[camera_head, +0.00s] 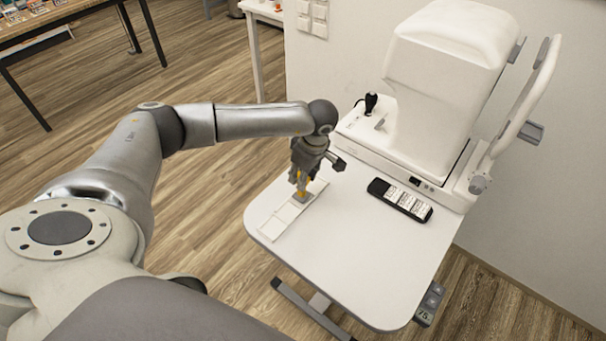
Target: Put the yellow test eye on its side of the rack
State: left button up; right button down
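My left gripper (301,188) points down over a white strip (282,219) with marked squares, near the left edge of the white table. A small yellow thing, which looks like the yellow test eye (303,195), shows at its fingertips, just above or on a grey square of the strip. The fingers cover part of it, and I cannot tell whether they grip it. My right gripper is not in view.
A large white eye-test machine (447,65) stands at the back of the white table (350,260), with a black joystick (371,103) at its left. The front and middle of the tabletop are clear. Another table (60,30) stands at the far left.

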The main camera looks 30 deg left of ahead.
pick_arm(q)
jog(key=shift+f+b, duration=0.3)
jog(key=shift+f, duration=0.1)
jog(key=o, duration=0.9)
